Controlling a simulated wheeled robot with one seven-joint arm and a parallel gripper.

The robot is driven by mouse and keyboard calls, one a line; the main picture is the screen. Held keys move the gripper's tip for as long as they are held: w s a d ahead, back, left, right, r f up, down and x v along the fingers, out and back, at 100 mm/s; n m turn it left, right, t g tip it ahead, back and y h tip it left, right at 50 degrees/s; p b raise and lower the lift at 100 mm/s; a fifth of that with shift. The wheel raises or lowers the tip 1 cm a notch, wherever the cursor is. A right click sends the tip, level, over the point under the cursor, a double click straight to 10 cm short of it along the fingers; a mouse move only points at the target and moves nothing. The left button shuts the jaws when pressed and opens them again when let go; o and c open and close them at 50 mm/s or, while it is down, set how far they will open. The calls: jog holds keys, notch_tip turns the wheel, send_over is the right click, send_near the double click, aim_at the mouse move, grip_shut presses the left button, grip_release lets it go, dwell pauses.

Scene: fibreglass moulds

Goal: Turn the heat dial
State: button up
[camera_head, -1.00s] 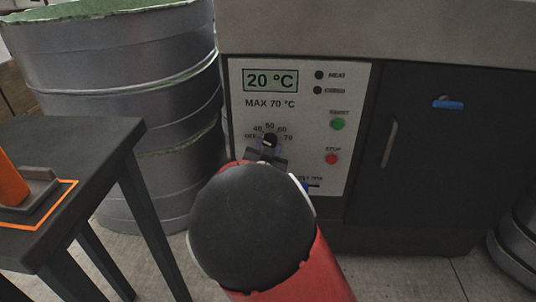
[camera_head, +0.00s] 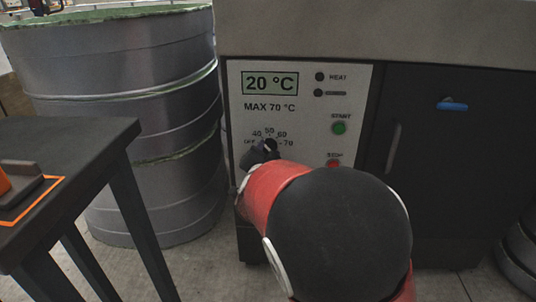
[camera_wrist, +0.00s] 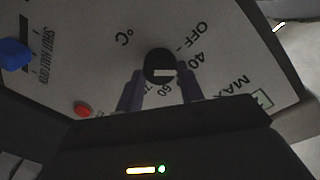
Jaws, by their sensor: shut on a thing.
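The heat dial (camera_head: 271,144) is a round black knob low on the white control panel (camera_head: 300,115), inside a scale marked OFF, 40, 50, 60 and 70. It also shows in the wrist view (camera_wrist: 159,62), with a white bar on its face. My gripper (camera_head: 263,151) is at the dial, and its two fingers (camera_wrist: 160,88) sit on either side of the knob, shut on it. The fingers and wrist cover part of the scale. I cannot tell which number the dial points to. The display (camera_head: 270,83) reads 20 °C.
A green START button (camera_head: 339,128) and a red STOP button (camera_head: 334,162), partly behind my arm, are right of the dial. A grey drum (camera_head: 130,120) and dark table (camera_head: 65,150) stand left.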

jog(key=o, duration=1)
jog(key=s, duration=0.7)
jog(key=shift+s+a+r+p, duration=0.15)
jog(key=shift+s+a+p, duration=0.15)
jog(key=shift+s+a, duration=0.1)
